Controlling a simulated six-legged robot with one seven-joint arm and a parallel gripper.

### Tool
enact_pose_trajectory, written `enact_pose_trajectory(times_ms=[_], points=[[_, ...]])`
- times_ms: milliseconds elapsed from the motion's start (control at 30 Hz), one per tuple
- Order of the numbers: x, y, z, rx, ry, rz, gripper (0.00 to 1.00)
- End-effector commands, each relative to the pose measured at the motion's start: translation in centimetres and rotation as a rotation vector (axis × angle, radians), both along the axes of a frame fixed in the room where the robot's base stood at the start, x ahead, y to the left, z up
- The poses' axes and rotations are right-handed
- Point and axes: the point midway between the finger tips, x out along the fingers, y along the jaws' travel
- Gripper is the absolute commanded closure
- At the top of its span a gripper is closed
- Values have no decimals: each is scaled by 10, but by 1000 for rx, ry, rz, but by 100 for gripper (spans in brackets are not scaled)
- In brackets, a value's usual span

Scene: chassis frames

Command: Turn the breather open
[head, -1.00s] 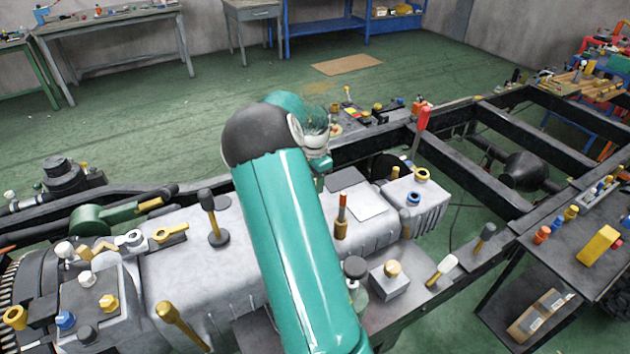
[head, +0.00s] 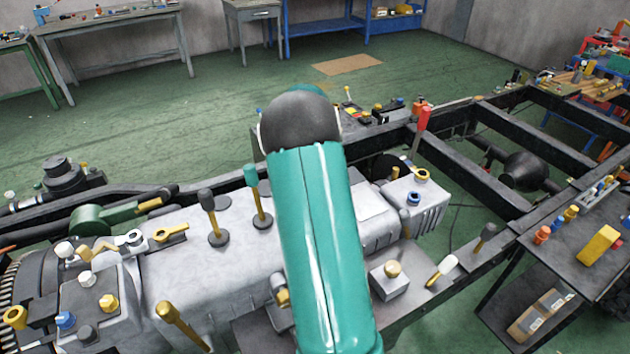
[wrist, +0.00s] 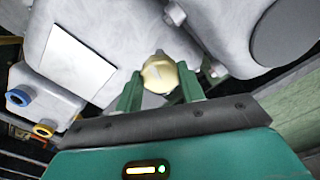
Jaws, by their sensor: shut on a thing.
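In the wrist view, my gripper (wrist: 160,88) has its two green fingers on either side of a pale yellow rounded knob (wrist: 158,73), shut on it. The knob stands close to the grey housing (wrist: 110,25); it appears to be the breather, though its turn position cannot be told. Its base is hidden by the fingers and the knob itself. In the head view, my own teal arm covers the gripper and the held knob.
The grey housing (head: 170,275) carries a black-topped lever (head: 210,215) and a teal-topped lever (head: 257,200). A blue-ringed port (wrist: 18,97) and a yellow-ringed port (wrist: 43,130) sit left of the gripper. A small block with a tan knob (head: 392,270) stands right of my arm.

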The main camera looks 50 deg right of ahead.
Motion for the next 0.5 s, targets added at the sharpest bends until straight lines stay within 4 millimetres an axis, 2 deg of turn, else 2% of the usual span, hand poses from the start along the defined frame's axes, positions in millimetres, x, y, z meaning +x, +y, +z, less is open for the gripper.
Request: enact_pose_trajectory(times_ms=[200,500], points=[[0,0,1,1,-2,157,84],[0,0,1,0,-1,276,84]])
